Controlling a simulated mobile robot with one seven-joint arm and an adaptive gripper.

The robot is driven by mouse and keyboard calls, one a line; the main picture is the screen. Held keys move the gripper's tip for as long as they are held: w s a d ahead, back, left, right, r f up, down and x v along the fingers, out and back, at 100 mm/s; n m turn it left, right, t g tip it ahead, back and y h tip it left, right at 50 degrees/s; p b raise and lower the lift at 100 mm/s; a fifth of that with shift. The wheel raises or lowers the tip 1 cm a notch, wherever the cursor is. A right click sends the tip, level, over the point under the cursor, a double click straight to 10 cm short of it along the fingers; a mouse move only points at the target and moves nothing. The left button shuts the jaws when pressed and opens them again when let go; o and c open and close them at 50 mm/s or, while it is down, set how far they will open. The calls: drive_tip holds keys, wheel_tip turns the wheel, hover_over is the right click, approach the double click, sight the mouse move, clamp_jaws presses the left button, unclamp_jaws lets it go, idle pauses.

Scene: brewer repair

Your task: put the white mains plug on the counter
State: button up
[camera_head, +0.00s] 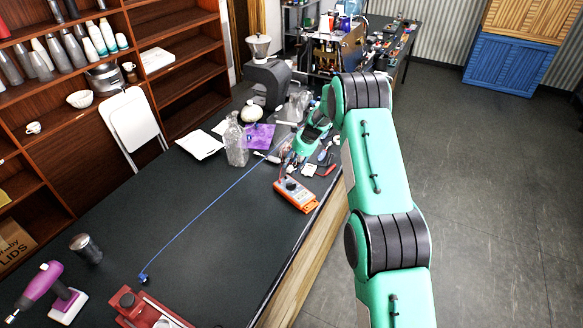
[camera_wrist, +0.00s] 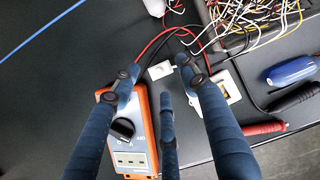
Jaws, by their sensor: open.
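A small white block (camera_wrist: 160,70), which looks like the white mains plug, lies on the dark counter (camera_head: 195,235). I cannot tell its pins or cord clearly. My gripper (camera_wrist: 158,76) is open, pointing down over the counter, with its fingertips on either side of the block in the wrist view. Nothing shows between the fingers as held, and I cannot tell whether they touch it. In the head view my gripper (camera_head: 302,148) is low over the cluttered part of the counter, and the block is not clear there.
An orange multimeter (camera_head: 295,194) lies close by, with red and black leads. A white plate-like part (camera_wrist: 228,86), a blue-handled tool (camera_wrist: 290,71) and a tangle of wires (camera_wrist: 250,15) crowd the spot. A glass bottle (camera_head: 236,145) stands left.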

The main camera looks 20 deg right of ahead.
drive_tip(key=v, duration=0.9)
drive_tip(key=shift+s+r, duration=0.15)
drive_tip(key=shift+r, duration=0.15)
drive_tip(key=shift+d, duration=0.1)
drive_tip(key=s+a+r+n, duration=0.3)
drive_tip(key=s+r+n, duration=0.1)
drive_tip(key=s+r, duration=0.5)
drive_tip(key=s+a+r+n+h, duration=0.1)
drive_tip(key=s+a+r+n, duration=0.3)
drive_tip(key=s+r, duration=0.5)
drive_tip(key=s+a+r+n, duration=0.3)
drive_tip(key=s+r, duration=0.3)
drive_tip(key=r, duration=0.6)
drive_tip(key=s+a+r+n+t+h, duration=0.1)
drive_tip(key=s+a+r+n, duration=0.15)
drive_tip(key=s, duration=0.65)
drive_tip(key=s+a+r+n+t, duration=0.1)
drive_tip(key=s+r+n, duration=0.25)
drive_tip(key=s, duration=0.55)
drive_tip(key=s+f+n, duration=0.1)
drive_tip(key=s+n, duration=0.2)
drive_tip(key=s, duration=0.6)
drive_tip(key=s+f+n+h, duration=0.1)
drive_tip(key=s+n, duration=0.3)
drive_tip(key=s, duration=0.6)
drive_tip(key=shift+f, duration=0.4)
